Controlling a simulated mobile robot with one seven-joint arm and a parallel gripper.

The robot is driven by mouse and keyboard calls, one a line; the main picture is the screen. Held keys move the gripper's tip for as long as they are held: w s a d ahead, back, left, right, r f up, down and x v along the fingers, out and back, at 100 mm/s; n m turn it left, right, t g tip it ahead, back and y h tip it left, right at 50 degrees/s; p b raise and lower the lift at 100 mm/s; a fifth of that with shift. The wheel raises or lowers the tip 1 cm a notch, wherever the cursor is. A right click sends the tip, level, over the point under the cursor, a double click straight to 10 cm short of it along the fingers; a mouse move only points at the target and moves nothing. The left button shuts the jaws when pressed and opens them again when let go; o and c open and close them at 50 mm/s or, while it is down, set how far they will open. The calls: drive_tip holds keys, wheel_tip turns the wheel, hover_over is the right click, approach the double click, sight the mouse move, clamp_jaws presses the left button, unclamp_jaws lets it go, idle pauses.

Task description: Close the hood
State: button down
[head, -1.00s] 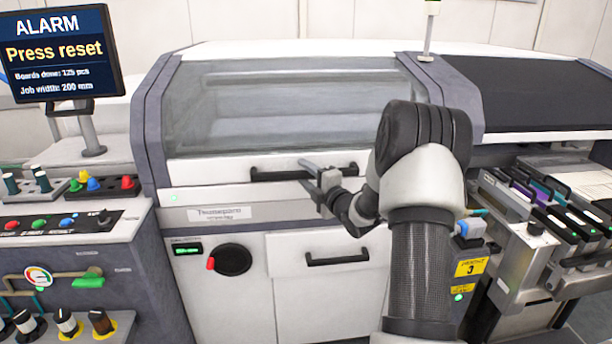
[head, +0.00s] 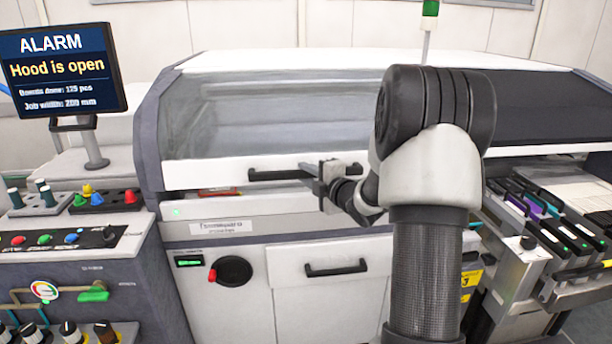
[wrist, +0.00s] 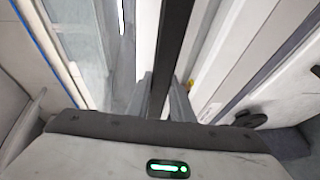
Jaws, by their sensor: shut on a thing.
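The hood (head: 205,176) of the machine has a large clear window and a white front edge. It stands slightly raised, with a narrow gap above the white front panel (head: 285,225). A black bar handle (head: 275,174) runs along its front edge. My gripper (head: 318,172) is shut on the right part of this handle. In the wrist view, the dark handle (wrist: 174,45) passes between the two fingers of my gripper (wrist: 162,95). The screen (head: 62,70) at the left reads "ALARM, Hood is open".
A lower drawer handle (head: 337,268) and a black crank wheel (head: 233,271) sit below the hood. Control panels with coloured knobs (head: 60,238) stand at the left. Feeders (head: 555,225) jut out at the right. A green-topped light pole (head: 430,10) rises behind.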

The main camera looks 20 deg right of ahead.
drive_tip(key=c, duration=1.6)
unclamp_jaws()
drive_tip(key=shift+o, duration=0.2)
drive_tip(key=shift+s, duration=0.1)
drive_tip(key=s+d+r, duration=0.2)
drive_tip(key=s, duration=1.5)
drive_tip(key=shift+r, duration=0.25)
